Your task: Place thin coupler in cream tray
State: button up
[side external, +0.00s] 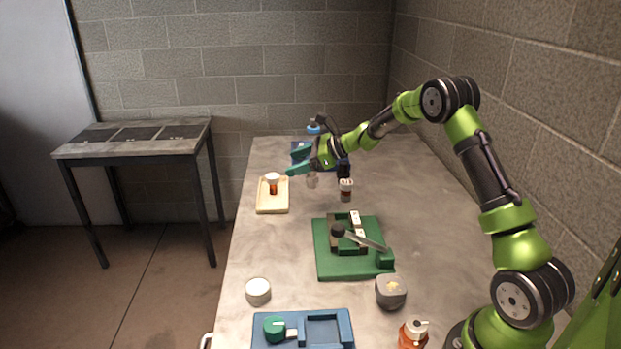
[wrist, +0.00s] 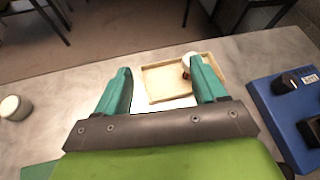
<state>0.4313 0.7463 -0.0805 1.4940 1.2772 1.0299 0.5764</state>
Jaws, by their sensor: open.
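The cream tray (side external: 279,207) lies on the far left of the table; it also shows in the wrist view (wrist: 168,94). A white-topped piece with an orange-brown body (side external: 273,184), possibly the thin coupler, stands in it. In the wrist view this piece (wrist: 187,60) is at the tray's far right, partly hidden by my right finger. My gripper (side external: 293,163) is open, its teal fingers apart, and nothing shows between them. It hangs above the table just right of the tray. In the wrist view my gripper (wrist: 160,78) points toward the tray.
A similar white-and-brown piece (side external: 346,191) and a pale piece (side external: 312,180) stand right of the tray. A green fixture (side external: 325,265) with a lever sits mid-table. A blue holder (wrist: 262,92) is at right.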

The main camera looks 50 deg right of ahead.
jog(key=s+a+r+n+g, duration=0.2)
jog(key=s+a+r+n, duration=0.45)
jog(key=s+a, duration=0.2)
jog(key=s+a+r+n+g, duration=0.2)
jog(key=s+a+r+n, duration=0.45)
jog(key=s, duration=0.25)
jog(key=s+a+f+n+h, duration=0.1)
jog(key=s+n+h, duration=0.1)
jog(key=s+n, duration=0.3)
jog(key=s+a+f+n+h, duration=0.1)
jog(key=s+n, duration=0.4)
jog(key=s, duration=0.8)
jog(key=shift+a+n+h, duration=0.35)
jog(key=shift+n+h, duration=0.05)
jog(key=shift+h, duration=0.2)
